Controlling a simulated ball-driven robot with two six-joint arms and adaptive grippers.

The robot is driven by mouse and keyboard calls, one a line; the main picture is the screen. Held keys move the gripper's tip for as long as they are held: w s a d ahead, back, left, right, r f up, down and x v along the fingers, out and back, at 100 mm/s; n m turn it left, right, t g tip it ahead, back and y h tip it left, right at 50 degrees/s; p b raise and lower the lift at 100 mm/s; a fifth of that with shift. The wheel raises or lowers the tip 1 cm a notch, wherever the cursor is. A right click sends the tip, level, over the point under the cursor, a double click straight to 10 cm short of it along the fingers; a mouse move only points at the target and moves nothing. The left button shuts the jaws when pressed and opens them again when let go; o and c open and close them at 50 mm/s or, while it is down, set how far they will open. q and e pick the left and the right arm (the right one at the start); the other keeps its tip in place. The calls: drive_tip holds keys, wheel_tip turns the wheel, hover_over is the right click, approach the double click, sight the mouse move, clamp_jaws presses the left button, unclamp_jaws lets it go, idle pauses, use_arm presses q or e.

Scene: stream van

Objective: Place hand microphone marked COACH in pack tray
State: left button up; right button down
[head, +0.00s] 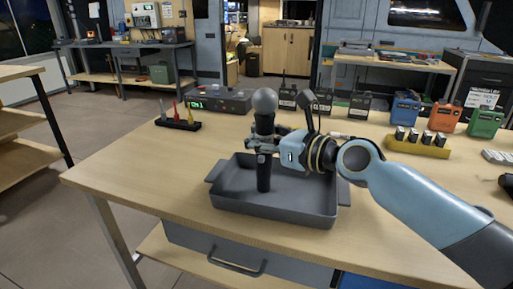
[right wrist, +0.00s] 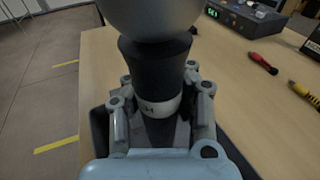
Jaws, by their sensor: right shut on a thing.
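A black hand microphone (head: 264,172) with a round grey head stands upright in the head view. My right gripper (head: 266,145) is shut around its body, and its lower end is over or inside the grey pack tray (head: 318,213). I cannot tell whether it touches the tray floor. In the right wrist view the microphone (right wrist: 155,65) fills the middle, between the fingers of my right gripper (right wrist: 160,112). A pale band with partly hidden marking shows there; I cannot read COACH. The tray shows no other thing inside. My left gripper is not in view.
Behind the tray on the wooden table (head: 140,172) stand a dark box with a green display (head: 220,101), a small rack of coloured tools (head: 178,122) and several radios (head: 360,105). A yellow block holding small items (head: 418,147) lies right. The table's left part is clear.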

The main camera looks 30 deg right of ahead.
drive_tip(key=shift+r, duration=0.1)
drive_tip(key=shift+f, duration=0.2)
drive_tip(key=c, duration=1.2)
unclamp_jaws()
drive_tip(key=shift+o, duration=0.2)
drive_tip(key=shift+s+r, duration=0.1)
drive_tip(key=shift+r, duration=0.1)
drive_tip(key=p+v, duration=0.2)
drive_tip(key=v, duration=1)
drive_tip(key=shift+f, duration=0.1)
